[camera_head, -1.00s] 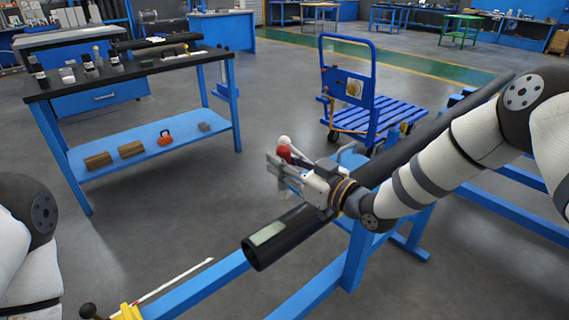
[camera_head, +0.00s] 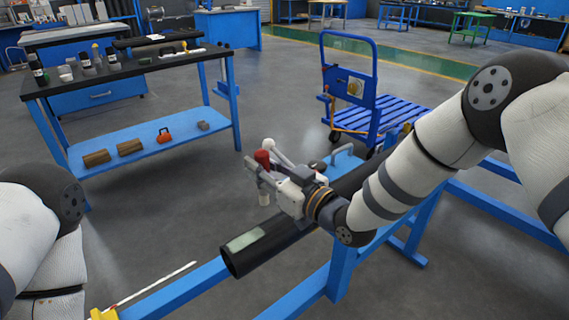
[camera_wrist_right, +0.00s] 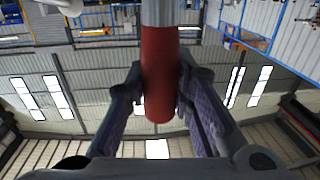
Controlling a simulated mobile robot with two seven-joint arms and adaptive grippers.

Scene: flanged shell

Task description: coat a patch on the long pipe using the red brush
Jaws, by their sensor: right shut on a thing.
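The long pipe (camera_head: 283,236) is a black tube lying slantwise on blue supports, its open end toward the lower left. A pale green-grey patch (camera_head: 245,240) is on top near that end. My right gripper (camera_head: 265,177) is shut on the red brush (camera_head: 262,157), just beyond the pipe. The brush is upright, with its red handle up and a pale lower end; I see no contact with the pipe. In the right wrist view the red handle (camera_wrist_right: 159,75) is between both fingers. My left gripper is out of view; only its arm shows at lower left.
A blue workbench (camera_head: 235,105) with jars and bottles stands at the back left. A blue cart (camera_head: 375,105) stands behind the pipe. Blue frame beams (camera_head: 185,292) run below the pipe.

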